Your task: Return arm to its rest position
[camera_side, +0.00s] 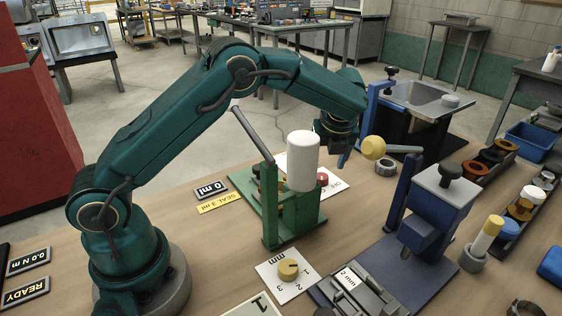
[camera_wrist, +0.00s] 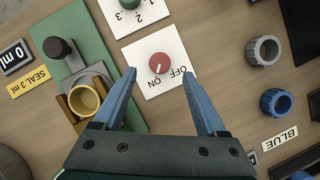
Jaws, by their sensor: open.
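My gripper (camera_side: 346,150) hangs at the end of my green arm, which reaches over the table to the right of the green stand. In the wrist view, its two blue fingers (camera_wrist: 160,73) are spread apart with nothing between them. Below the fingertips is a red knob (camera_wrist: 160,63) on a white OFF/ON plate (camera_wrist: 150,87). In the side view the red knob (camera_side: 322,179) shows partly behind the white cylinder (camera_side: 303,160). I cannot tell how high the fingertips are above the plate. No rest position is marked in view.
The green stand (camera_side: 292,228) with the white cylinder is close left of my gripper. A blue press (camera_side: 440,205) stands to the right. A yellow ball-ended lever (camera_side: 374,147) is very near my fingers. A yellow knob (camera_side: 288,269) sits in front.

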